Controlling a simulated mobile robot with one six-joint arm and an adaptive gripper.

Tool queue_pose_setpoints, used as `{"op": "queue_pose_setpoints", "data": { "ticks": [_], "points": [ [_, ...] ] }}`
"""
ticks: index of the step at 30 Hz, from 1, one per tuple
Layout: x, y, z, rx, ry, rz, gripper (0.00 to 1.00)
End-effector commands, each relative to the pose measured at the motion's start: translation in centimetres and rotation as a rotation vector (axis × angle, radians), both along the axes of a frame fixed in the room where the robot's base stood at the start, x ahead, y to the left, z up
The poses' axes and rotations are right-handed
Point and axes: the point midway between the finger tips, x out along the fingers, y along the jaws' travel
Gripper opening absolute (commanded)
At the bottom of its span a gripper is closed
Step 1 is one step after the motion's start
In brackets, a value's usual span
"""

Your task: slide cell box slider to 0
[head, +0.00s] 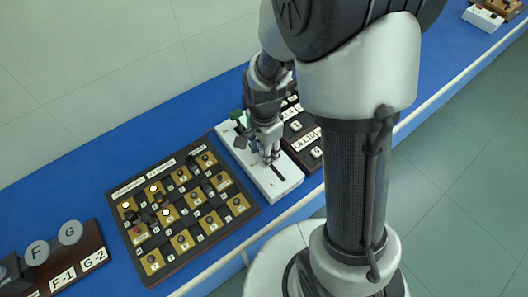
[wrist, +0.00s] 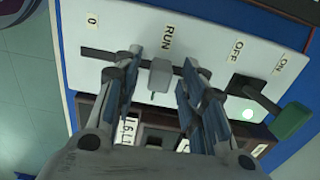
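The white cell box (head: 246,177) stands on the blue bench; its panel (wrist: 200,25) fills the top of the wrist view. Its grey slider knob (wrist: 160,76) sits in a dark slot, near the RUN label (wrist: 168,35). The 0 label (wrist: 92,19) is by the slot's left end in the wrist view, away from the knob. My gripper (wrist: 162,60) is open, its two fingers on either side of the knob with visible gaps. In the head view my gripper (head: 268,156) is over the box and hides the knob.
A green-tipped lever (wrist: 292,121) stands on the panel by the OFF and ON labels. A dark labelled box (head: 301,128) adjoins the white box on the right. A dark board with several yellow knob plates (head: 180,215) lies to the left.

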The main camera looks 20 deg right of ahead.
Motion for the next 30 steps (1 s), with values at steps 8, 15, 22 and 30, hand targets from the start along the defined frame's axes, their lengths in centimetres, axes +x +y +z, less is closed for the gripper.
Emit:
{"op": "queue_pose_setpoints", "data": {
  "ticks": [8,15,22,30],
  "points": [
    [-0.01,0.0,-0.39,0.0,0.0,0.0,0.38],
    [-0.01,0.0,-0.37,0.0,0.0,0.0,0.27],
    [-0.01,0.0,-0.37,0.0,0.0,0.0,0.12],
    [-0.01,0.0,-0.36,0.0,0.0,0.0,0.0]
  ]
}}
